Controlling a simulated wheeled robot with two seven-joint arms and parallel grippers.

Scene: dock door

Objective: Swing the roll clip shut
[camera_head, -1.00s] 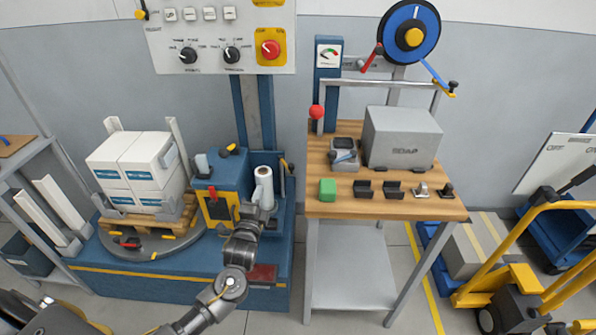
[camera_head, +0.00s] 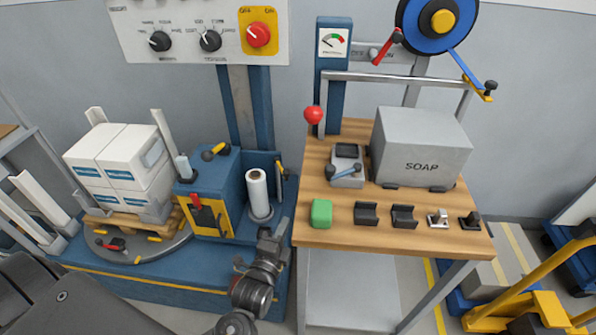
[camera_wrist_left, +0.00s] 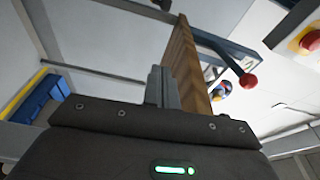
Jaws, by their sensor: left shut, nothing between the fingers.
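A white film roll (camera_head: 258,192) stands upright on a round base in a blue holder beside the wrapping machine. A small dark clip with a yellow part (camera_head: 281,170) is at the holder's right edge, likely the roll clip; I cannot tell how far it is swung. My left gripper (camera_head: 272,236) is shut and empty, below and a little right of the roll, apart from it. Its shut fingers also show in the left wrist view (camera_wrist_left: 162,88), close to the wooden table edge. The roll and clip do not show there. My right gripper is not in view.
A wooden workbench (camera_head: 335,238) stands just right of my left gripper, with a green block (camera_head: 321,213), dark cradles and a grey SOAP box (camera_head: 421,148). A blue cabinet (camera_head: 213,195) and a loaded pallet (camera_head: 100,222) are left. A yellow trolley (camera_head: 530,285) stands right.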

